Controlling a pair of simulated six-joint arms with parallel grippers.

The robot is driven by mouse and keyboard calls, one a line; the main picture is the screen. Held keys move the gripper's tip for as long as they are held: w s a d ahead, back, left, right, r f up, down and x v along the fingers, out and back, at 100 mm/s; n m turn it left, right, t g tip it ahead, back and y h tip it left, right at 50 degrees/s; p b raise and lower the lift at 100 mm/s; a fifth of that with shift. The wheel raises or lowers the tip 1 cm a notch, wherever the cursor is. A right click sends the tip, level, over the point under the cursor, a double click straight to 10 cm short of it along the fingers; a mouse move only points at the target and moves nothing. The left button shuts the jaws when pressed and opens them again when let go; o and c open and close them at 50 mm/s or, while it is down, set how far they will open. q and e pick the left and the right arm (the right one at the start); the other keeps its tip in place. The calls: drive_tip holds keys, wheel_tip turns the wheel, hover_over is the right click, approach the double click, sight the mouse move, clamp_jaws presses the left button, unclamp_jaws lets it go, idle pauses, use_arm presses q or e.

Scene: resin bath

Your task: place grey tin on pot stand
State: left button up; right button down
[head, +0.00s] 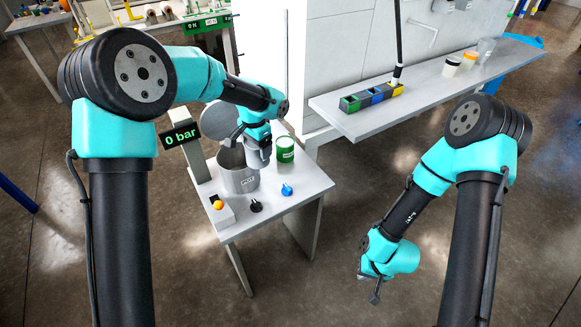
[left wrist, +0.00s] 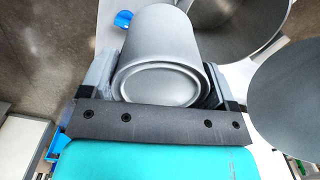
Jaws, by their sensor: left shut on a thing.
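My left gripper (head: 257,142) is shut on the grey tin (left wrist: 165,45), which fills the space between its fingers in the left wrist view. In the head view the tin is a small grey shape (head: 259,157) under the gripper, beside the right rim of the steel pot (head: 241,179). The pot's open mouth shows at the top right of the left wrist view (left wrist: 235,22). I cannot make out a pot stand; the pot's floor is mostly hidden. My right gripper (head: 376,292) hangs over the floor, away from the table; its fingers are too small to judge.
A green tin (head: 285,149) stands on the small table (head: 305,186), right of the pot. A round grey lid (head: 219,119) is raised behind the pot. Black (head: 256,205) and blue (head: 287,189) knobs and an orange button (head: 219,204) line the front. A wall shelf (head: 430,93) is at right.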

use_arm(q)
drive_tip(key=s+d+f+m, duration=0.7)
drive_tip(key=d+f+m, duration=0.1)
drive_tip(key=d+f, duration=0.2)
drive_tip(key=shift+f, duration=0.5)
idle(0.4)
drive_tip(key=w+f, duration=0.1)
drive_tip(key=w, duration=1.4)
drive_tip(key=shift+w+a+f, duration=0.2)
drive_tip(key=shift+a, duration=0.05)
drive_tip(key=shift+w, duration=0.1)
drive_tip(key=shift+w+f, duration=0.2)
drive_tip(key=shift+f, duration=1.6)
